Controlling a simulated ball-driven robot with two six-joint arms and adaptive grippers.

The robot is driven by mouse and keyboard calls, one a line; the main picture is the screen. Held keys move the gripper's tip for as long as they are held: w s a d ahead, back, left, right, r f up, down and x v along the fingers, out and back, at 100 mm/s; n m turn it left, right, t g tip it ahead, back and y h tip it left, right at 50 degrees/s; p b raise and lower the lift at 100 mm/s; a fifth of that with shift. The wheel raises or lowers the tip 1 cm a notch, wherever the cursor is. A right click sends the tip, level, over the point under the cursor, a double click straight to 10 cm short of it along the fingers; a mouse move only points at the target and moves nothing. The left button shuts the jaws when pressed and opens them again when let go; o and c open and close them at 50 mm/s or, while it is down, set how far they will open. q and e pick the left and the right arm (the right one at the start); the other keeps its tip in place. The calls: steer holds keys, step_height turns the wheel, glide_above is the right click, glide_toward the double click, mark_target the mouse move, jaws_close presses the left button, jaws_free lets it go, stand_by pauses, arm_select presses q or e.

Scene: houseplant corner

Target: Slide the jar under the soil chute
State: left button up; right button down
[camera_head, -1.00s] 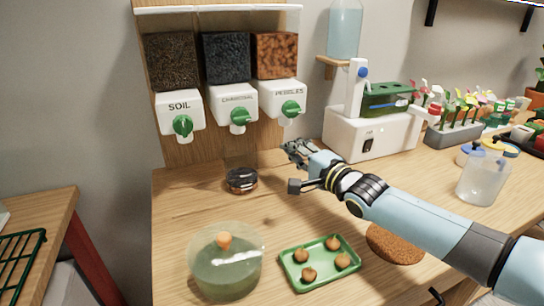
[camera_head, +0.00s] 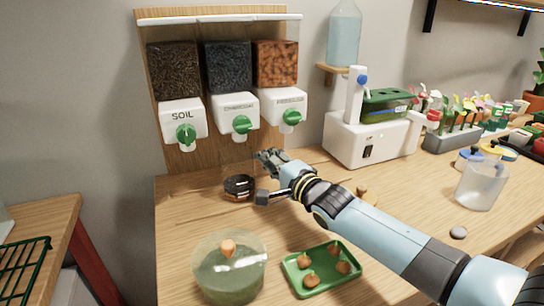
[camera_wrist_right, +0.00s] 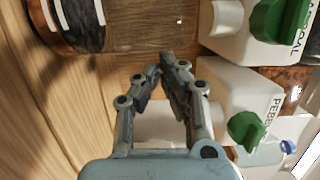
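The jar (camera_head: 239,187) is clear glass with dark and brown layers at its bottom. It stands upright on the table, roughly below the charcoal chute (camera_head: 239,124) and right of the soil chute (camera_head: 185,135). My right gripper (camera_head: 268,158) is just right of the jar and slightly behind it, its fingers close together and empty. In the right wrist view the fingertips (camera_wrist_right: 164,68) nearly meet, with the jar (camera_wrist_right: 75,22) at upper left, apart from them. Contact is hard to judge in the head view. My left gripper is out of view.
The pebbles chute (camera_head: 290,118) hangs above, right of the gripper. A glass bowl (camera_head: 230,275) and a green tray (camera_head: 322,268) with brown pieces stand in front. A white machine (camera_head: 370,140) is behind my arm. Table left of the jar is clear.

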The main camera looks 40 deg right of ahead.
mark_target(226, 168)
steer(key=a, duration=0.2)
steer(key=w+a, duration=0.1)
steer(key=a, duration=0.2)
steer(key=w+a+p, duration=0.1)
steer(key=a, duration=0.2)
steer(key=shift+r, duration=0.2)
steer(key=shift+a+f, duration=0.15)
steer(key=shift+a, duration=0.25)
steer(key=shift+w+a, duration=0.2)
steer(key=shift+a, duration=0.4)
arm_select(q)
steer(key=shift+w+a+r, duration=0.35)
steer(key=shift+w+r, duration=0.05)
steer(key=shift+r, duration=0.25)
arm_select(e)
steer(key=shift+d, duration=0.1)
